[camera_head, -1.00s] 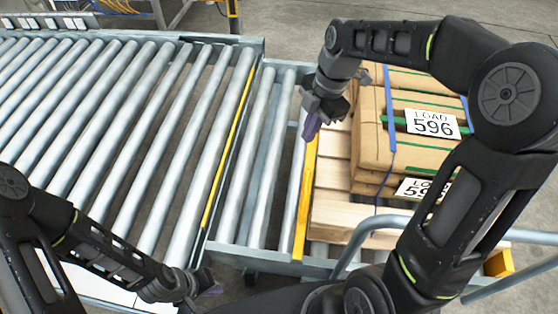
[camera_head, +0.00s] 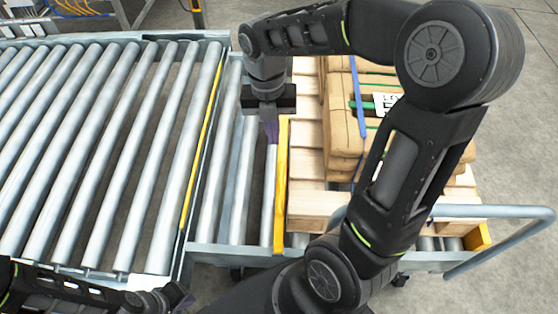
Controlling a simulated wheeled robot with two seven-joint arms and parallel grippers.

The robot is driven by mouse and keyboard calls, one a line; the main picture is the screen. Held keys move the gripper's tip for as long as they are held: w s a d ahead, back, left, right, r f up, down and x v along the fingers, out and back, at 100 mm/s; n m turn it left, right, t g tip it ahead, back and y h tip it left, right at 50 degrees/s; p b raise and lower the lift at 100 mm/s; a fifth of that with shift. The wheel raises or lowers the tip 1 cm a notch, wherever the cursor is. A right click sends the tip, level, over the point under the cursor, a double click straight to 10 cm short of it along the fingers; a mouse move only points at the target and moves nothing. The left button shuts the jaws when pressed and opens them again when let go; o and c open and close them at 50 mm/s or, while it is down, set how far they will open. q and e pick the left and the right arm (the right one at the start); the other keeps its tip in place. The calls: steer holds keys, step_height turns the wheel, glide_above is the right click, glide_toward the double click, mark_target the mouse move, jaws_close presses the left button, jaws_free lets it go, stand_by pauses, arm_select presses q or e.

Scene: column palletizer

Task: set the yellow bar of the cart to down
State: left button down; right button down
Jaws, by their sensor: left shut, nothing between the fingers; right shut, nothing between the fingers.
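The cart's yellow bar (camera_head: 281,190) runs lengthwise between the cart's bare rollers and the loaded pallet. It looks raised above the rollers, its flat side against the pallet's edge. My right gripper (camera_head: 271,132) is shut and empty, pointing down at the bar's far end, just left of it; I cannot tell whether it touches. My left gripper (camera_head: 182,298) is shut and empty at the bottom of the view, near the end of the conveyor and away from the bar. The cart (camera_head: 230,254) stands against the conveyor; my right arm hides part of its near side.
The roller conveyor (camera_head: 105,150) fills the left, with a thin yellow strip (camera_head: 203,140) along its edge. The cart's handle rail (camera_head: 500,212) sticks out at right. Bare floor (camera_head: 525,120) lies beyond.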

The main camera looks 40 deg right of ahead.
glide_above(281, 170)
steer(key=a, duration=0.2)
step_height(281, 170, down, 10)
steer(key=f, duration=0.1)
steer(key=d+f+p, duration=0.1)
steer(key=f, duration=0.1)
steer(key=shift+w+d+f, duration=0.1)
steer(key=shift+d+f, duration=0.1)
steer(key=shift+d, duration=0.15)
arm_select(q)
steer(key=shift+s+r, duration=0.1)
steer(key=shift+r, duration=0.55)
arm_select(e)
steer(key=shift+d+f, duration=0.1)
steer(key=shift+d, duration=0.05)
